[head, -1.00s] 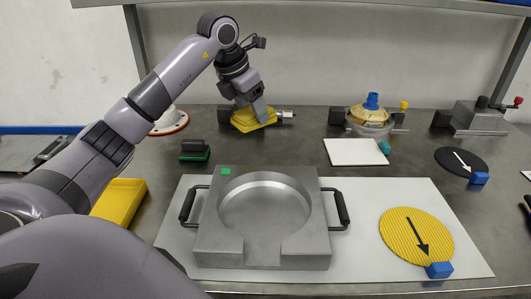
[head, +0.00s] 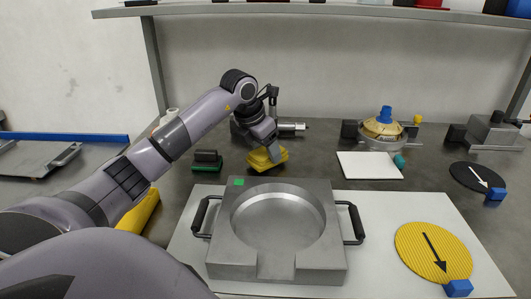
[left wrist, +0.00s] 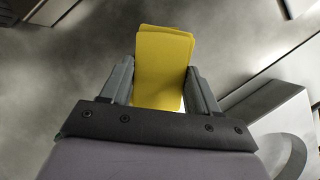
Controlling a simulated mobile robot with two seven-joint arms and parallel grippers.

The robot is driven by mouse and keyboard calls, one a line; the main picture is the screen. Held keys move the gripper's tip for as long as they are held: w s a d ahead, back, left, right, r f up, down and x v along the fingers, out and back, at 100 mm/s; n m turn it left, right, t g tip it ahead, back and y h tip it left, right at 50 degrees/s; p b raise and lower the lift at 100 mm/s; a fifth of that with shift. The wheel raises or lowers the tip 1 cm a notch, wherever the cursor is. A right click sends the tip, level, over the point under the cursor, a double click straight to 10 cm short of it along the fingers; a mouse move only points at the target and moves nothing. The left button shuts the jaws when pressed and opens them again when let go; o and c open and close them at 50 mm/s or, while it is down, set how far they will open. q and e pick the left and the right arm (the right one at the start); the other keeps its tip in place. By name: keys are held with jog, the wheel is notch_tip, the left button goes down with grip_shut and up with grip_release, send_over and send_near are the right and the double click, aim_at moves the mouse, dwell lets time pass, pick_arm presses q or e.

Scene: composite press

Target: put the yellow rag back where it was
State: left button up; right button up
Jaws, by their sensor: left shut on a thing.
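The yellow rag (head: 268,158) is a small folded stack behind the metal mould, near the back of the grey bench. My left gripper (head: 274,149) points down at it and is shut on it. In the left wrist view the rag (left wrist: 163,62) sits between the two fingers of my left gripper (left wrist: 160,88). Whether the rag touches the bench is hard to tell. My right gripper is not in view.
The metal mould (head: 330,262) with black handles lies on a white sheet (head: 375,275) in front. A green-based block (head: 207,165) stands left of the rag. A white tile (head: 370,166) lies right. A clamp device (head: 292,127) is behind. Bare bench lies between.

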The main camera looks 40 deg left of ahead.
pick_arm(q)
jog(key=shift+f, duration=0.55)
jog(key=shift+f, duration=0.1)
jog(key=shift+f, duration=0.15)
jog(key=o, duration=1.3)
jog(key=shift+o, duration=0.2)
jog(key=v, duration=1.2)
jog(key=shift+r, duration=0.3)
jog(key=shift+d, duration=0.1)
